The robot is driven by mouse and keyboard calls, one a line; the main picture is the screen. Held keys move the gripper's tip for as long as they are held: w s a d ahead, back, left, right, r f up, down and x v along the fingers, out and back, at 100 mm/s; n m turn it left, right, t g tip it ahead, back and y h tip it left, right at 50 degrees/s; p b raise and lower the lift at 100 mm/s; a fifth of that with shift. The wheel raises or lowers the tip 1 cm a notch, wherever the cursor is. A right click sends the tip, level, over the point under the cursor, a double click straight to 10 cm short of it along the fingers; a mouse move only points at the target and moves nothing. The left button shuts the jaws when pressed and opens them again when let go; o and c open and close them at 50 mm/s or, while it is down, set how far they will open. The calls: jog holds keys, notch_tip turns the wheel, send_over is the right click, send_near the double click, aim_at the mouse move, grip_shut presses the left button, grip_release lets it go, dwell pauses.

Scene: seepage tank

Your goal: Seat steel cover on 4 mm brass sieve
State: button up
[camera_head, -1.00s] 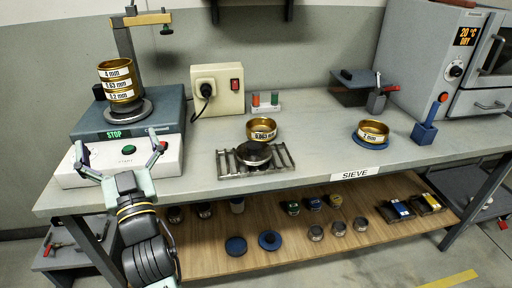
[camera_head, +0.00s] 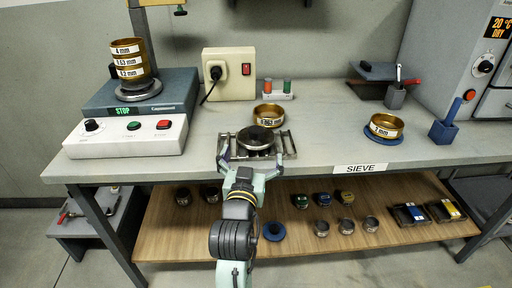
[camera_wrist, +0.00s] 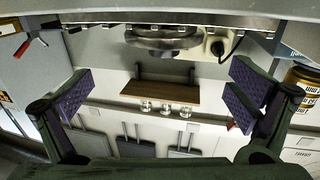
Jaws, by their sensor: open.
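The 4 mm brass sieve (camera_head: 126,48) is the top ring of a stack on the shaker at the left; its top looks open. The steel cover (camera_head: 256,137), a dark round disc, rests on a metal rack (camera_head: 288,144) near the bench's front edge. My gripper (camera_head: 251,158) is open and empty, its fingers spread to either side in front of the cover, apart from it. The wrist view shows both open fingers (camera_wrist: 160,98), with a grey round thing (camera_wrist: 165,40), probably the cover, at the top between them.
The shaker (camera_head: 140,100) with its upright post stands left. A brass sieve (camera_head: 268,115) stands close behind the cover. A 2 mm sieve (camera_head: 385,126) sits on a blue base at right. A power box (camera_head: 229,75) is at the back. The bench between rack and 2 mm sieve is clear.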

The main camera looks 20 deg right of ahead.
aim_at(255, 134)
jog(key=b, duration=0.4)
jog(key=shift+w+d+f, duration=0.2)
jog(key=shift+w+f, duration=0.05)
jog(key=shift+w, duration=0.15)
jog(key=shift+b, duration=0.5)
jog(key=shift+w+d+r+p, duration=0.2)
jog(key=shift+w+d+p, duration=0.1)
jog(key=shift+w, duration=0.2)
jog(key=shift+w+d+r+p, duration=0.2)
jog(key=shift+w+p, duration=0.05)
jog(key=shift+w, duration=0.25)
jog(key=x, duration=0.1)
jog(key=p+x, duration=0.1)
jog(key=x, duration=0.3)
jog(key=shift+w+a+r+p, duration=0.1)
jog(key=shift+w+r+p, duration=0.15)
jog(key=shift+r+p, duration=0.15)
jog(key=shift+w+f, duration=0.15)
jog(key=shift+w, duration=0.1)
jog(key=c, duration=1.7)
